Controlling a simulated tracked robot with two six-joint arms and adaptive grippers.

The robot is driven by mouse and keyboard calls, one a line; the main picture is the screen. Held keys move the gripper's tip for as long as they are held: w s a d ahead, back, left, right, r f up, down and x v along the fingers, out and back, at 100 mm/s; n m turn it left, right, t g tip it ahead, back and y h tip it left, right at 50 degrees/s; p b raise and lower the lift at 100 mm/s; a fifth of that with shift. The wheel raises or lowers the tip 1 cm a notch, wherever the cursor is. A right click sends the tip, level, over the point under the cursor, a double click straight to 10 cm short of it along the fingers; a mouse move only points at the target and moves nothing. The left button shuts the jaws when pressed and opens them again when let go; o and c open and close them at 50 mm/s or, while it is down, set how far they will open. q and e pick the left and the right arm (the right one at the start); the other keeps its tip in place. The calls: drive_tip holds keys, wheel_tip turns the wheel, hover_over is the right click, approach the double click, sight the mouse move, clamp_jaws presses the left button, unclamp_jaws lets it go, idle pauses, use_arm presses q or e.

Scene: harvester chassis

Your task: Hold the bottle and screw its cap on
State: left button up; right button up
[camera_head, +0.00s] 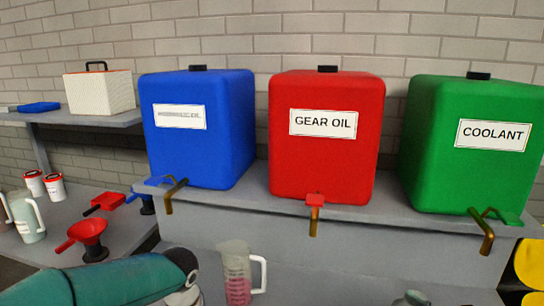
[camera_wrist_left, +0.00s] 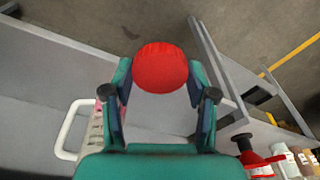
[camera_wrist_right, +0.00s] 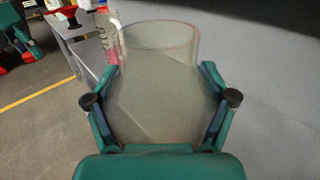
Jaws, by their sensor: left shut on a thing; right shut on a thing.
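The red round cap (camera_wrist_left: 160,68) is held between the fingertips of my left gripper (camera_wrist_left: 160,85), in the left wrist view. The clear bottle (camera_wrist_right: 157,90) fills the middle of the right wrist view, its open neck at the top. My right gripper (camera_wrist_right: 158,115) is shut around the bottle's body, one finger on each side. No cap shows on the bottle's neck in this view.
A measuring jug (camera_head: 237,272) with pink liquid stands at the bench front. Blue (camera_head: 200,145), red (camera_head: 323,155) and green (camera_head: 465,165) tanks with taps stand on a ledge behind. A red funnel (camera_head: 88,233) and several containers stand at the left.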

use_arm(q)
drive_tip(key=s+a+f+m, duration=0.1)
drive_tip(key=a+f+m, duration=0.1)
drive_tip(key=f, duration=1)
drive_tip(key=shift+s+a+m+h, duration=0.3)
drive_tip(key=shift+a, duration=0.2)
use_arm(e)
drive_tip(key=s+a+f+n+g+y, duration=0.2)
drive_tip(key=s+a+f, duration=0.1)
drive_tip(key=f, duration=0.4)
drive_tip(key=s+a+f+n+g+y, duration=0.2)
drive_tip(key=s+a+f, duration=0.1)
drive_tip(key=f, duration=0.4)
drive_tip(key=shift+s+a+f+g+y, duration=0.15)
drive_tip(key=shift+a+f+g+y, duration=0.2)
drive_tip(key=shift+a, duration=0.4)
drive_tip(key=w+a+f+n+g+y, duration=0.1)
drive_tip(key=a+n+g, duration=0.3)
drive_tip(key=a+g, duration=0.2)
drive_tip(key=w+a+n+g+y, duration=0.1)
drive_tip(key=a+n+g, duration=0.3)
drive_tip(key=a, duration=0.5)
drive_tip(key=shift+a+f+g+y, duration=0.15)
drive_tip(key=shift+f+g+y, duration=0.25)
drive_tip(key=shift+g+y, duration=0.4)
use_arm(q)
drive_tip(key=shift+s, duration=0.1)
